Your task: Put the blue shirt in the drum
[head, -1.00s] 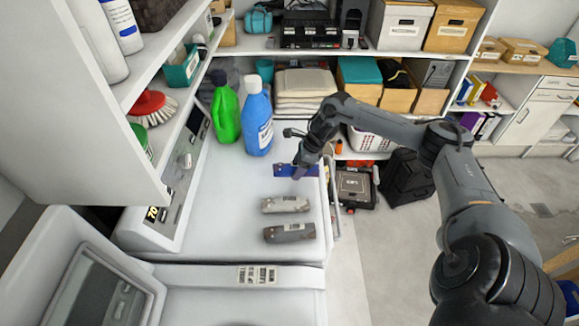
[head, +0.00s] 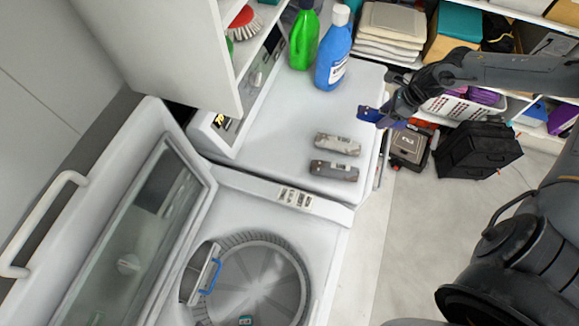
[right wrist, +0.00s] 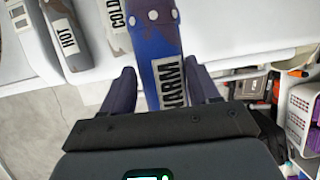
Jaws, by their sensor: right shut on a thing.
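The blue shirt (head: 370,115) is a narrow folded bundle with grey-brown patches. In the right wrist view the blue shirt (right wrist: 158,50) bears a label reading WARM and lies between my fingers. My right gripper (head: 391,113) is shut on it at the right edge of the white machine top; the right wrist view also shows this gripper (right wrist: 163,88). The drum (head: 262,280) is a round ribbed metal tub in the nearer white machine, open from above. A blue handle shows at its left side. My left gripper is not in view.
Two greyish bundles (head: 337,143) lie on the machine top (head: 270,125). Green (head: 303,40) and blue (head: 333,52) bottles stand behind them. The raised lid (head: 130,220) stands left of the drum. A shelf unit overhangs at upper left. A black case (head: 478,150) stands on the floor.

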